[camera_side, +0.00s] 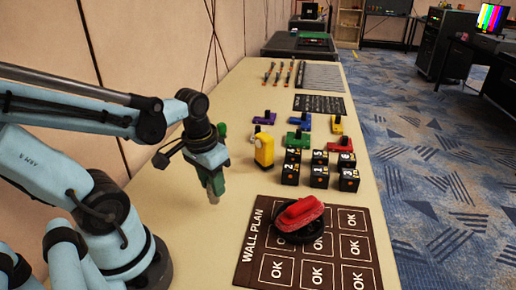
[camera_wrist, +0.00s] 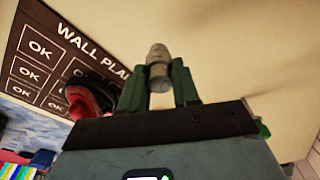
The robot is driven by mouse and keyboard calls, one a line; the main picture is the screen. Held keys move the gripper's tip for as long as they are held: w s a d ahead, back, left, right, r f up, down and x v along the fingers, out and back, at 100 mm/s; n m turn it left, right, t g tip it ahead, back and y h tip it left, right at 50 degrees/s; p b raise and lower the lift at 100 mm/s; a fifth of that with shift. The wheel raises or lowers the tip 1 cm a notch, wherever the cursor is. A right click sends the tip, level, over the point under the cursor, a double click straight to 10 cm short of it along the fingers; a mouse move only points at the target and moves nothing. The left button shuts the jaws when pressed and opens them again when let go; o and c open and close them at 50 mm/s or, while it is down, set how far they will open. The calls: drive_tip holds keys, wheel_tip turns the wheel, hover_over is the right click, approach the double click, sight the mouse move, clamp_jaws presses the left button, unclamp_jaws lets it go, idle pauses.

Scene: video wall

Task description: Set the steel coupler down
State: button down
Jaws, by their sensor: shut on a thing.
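The steel coupler (camera_wrist: 158,68) is a small grey stepped cylinder, held between the green fingers of my gripper (camera_wrist: 158,88) in the wrist view. In the side view my gripper (camera_side: 212,184) points down over the bare cream table, left of the dark WALL PLAN mat (camera_side: 247,272). The lower end of the coupler (camera_side: 214,199) shows just below the fingertips. My gripper is shut on it. I cannot tell whether the coupler touches the table.
A red object with a black ring (camera_side: 300,216) lies on the mat, among OK squares. Several black numbered cubes (camera_side: 320,176) stand behind it. A yellow object (camera_side: 264,149) stands right of my gripper. Coloured blocks (camera_side: 299,139) lie further back. The table (camera_side: 205,245) is clear left of the mat.

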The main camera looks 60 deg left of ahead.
sight(208, 195)
drive_tip(key=shift+f, duration=2.15)
drive_tip(key=shift+f, duration=0.1)
drive_tip(key=c, duration=0.8)
unclamp_jaws()
drive_tip(key=shift+s+r, duration=0.7)
drive_tip(key=shift+r, duration=5.2)
drive_tip(key=w+d+m+t, duration=0.1)
drive_tip(key=w+d+t, duration=0.1)
drive_tip(key=w, duration=0.1)
drive_tip(key=w+d+m+t, duration=0.1)
drive_tip(key=w+d+t, duration=0.1)
drive_tip(key=w, duration=0.1)
drive_tip(key=w+d+f+m+t, duration=0.1)
drive_tip(key=w+d, duration=0.1)
drive_tip(key=shift+w+t, duration=0.4)
